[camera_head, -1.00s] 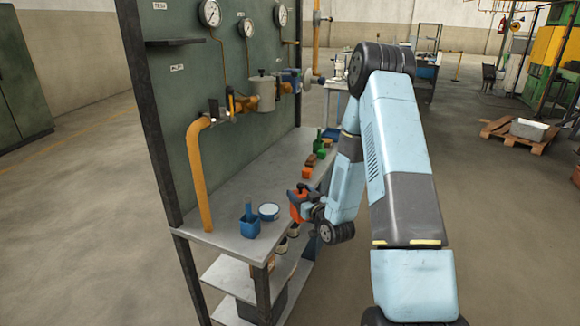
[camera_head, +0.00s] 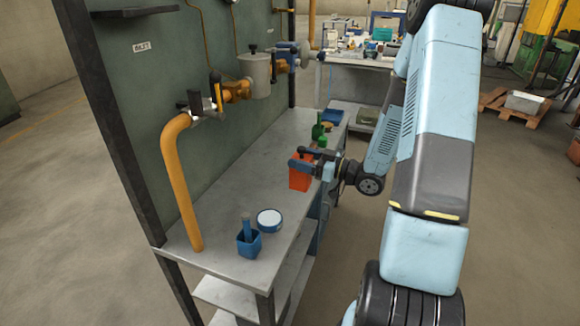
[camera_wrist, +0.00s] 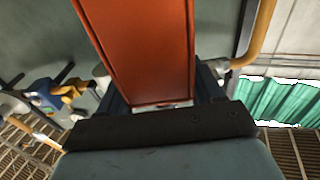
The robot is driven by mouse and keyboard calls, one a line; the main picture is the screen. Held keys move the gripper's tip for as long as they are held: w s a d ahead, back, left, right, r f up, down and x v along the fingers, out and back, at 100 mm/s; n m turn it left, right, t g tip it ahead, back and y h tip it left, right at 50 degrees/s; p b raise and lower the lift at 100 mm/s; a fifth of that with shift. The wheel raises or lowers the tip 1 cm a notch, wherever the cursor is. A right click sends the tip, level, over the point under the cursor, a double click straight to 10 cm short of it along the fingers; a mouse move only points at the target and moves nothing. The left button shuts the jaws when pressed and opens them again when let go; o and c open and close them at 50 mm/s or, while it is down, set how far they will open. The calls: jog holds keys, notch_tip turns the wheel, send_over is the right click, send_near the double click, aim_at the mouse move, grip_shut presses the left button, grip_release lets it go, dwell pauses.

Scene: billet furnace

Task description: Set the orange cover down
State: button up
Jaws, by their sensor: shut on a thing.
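The orange cover (camera_head: 300,180) is a box-like piece near the front edge of the grey bench (camera_head: 213,229). My gripper (camera_head: 303,163) is shut on it from the right, with the fingers across its upper part. In the wrist view the orange cover (camera_wrist: 140,45) fills the upper middle, between the dark fingers of my gripper (camera_wrist: 160,98). I cannot tell whether its underside touches the bench top.
A blue cup with a handle (camera_head: 249,240) and a round white-topped tin (camera_head: 269,219) stand on the bench at the near end. Green items (camera_head: 319,130) and a blue tray (camera_head: 332,116) lie farther back. A yellow pipe (camera_head: 183,190) rises at the left. Bench top between is clear.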

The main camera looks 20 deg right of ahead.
jog(key=w+a+f, duration=0.1)
jog(key=w+f, duration=1)
jog(key=f, duration=0.1)
jog(key=shift+w, duration=0.35)
jog(key=shift+a, duration=0.1)
jog(key=o, duration=1.2)
jog(key=shift+f, duration=0.1)
